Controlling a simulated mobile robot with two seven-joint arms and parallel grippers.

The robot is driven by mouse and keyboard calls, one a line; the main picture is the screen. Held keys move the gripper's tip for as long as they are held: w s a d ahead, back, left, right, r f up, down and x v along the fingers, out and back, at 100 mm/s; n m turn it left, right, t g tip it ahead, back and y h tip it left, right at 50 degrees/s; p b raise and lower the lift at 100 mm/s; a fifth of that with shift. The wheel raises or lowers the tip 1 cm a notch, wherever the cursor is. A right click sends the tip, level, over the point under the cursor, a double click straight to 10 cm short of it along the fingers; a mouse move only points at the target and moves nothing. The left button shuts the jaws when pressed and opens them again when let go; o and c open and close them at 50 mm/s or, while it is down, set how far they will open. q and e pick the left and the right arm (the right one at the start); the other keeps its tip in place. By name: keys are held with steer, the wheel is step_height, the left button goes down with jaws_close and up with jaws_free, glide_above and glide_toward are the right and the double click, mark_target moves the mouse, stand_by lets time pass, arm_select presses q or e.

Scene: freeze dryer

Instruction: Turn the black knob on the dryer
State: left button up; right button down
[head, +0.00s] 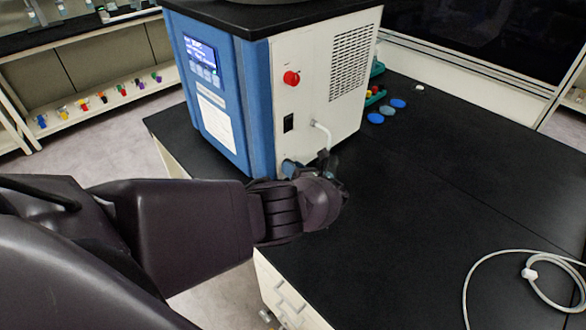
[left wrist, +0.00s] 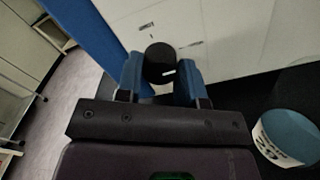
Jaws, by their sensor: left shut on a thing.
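The dryer (head: 310,60) is a blue and white machine with a lit display, standing on a black bench. The black knob (left wrist: 159,60) shows in the left wrist view as a dark round piece with a small white mark. It sits between the two blue fingers of my left gripper (left wrist: 160,80), which is shut on it against the dryer's white side. In the head view my left gripper (head: 308,168) is low at the dryer's side near its front corner, and my wrist hides the knob there. My right gripper is in neither view.
A white cable (head: 530,274) lies at right. A white-and-blue container (left wrist: 287,137) stands beside my wrist. The bench's middle is clear.

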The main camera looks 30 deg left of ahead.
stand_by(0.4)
arm_select(q)
steer(key=o, duration=0.9)
